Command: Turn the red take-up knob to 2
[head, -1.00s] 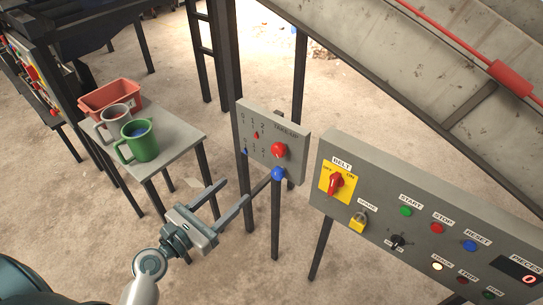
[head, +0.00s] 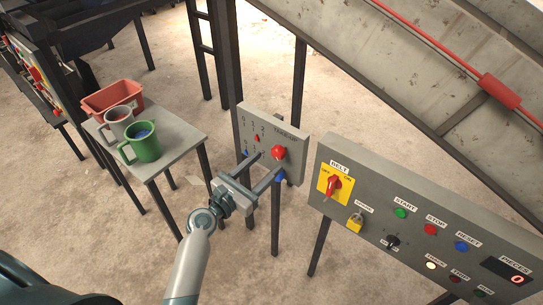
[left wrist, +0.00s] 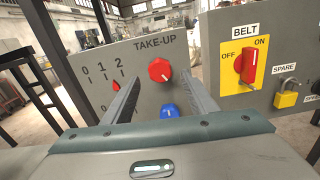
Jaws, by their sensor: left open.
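The red take-up knob (head: 278,153) sits on the upper right of the small grey take-up panel (head: 246,116). In the left wrist view the red knob (left wrist: 160,69) shows between my finger lines, with a white mark on its face. A blue knob (left wrist: 169,111) is below it. The scale 0, 1, 2 is at the left, with a small red pointer (left wrist: 116,86) beneath it, nearest the 2. My left gripper (head: 268,166) is open and empty, its fingers reaching toward the panel just below the red knob. Contact cannot be told. My right gripper is not in view.
The large grey control panel (head: 376,185) stands at the right with a red belt switch (head: 334,187) and a padlock (head: 355,223). A small table (head: 176,152) at the left holds a green mug (head: 144,142), a grey mug and a red bin (head: 112,98).

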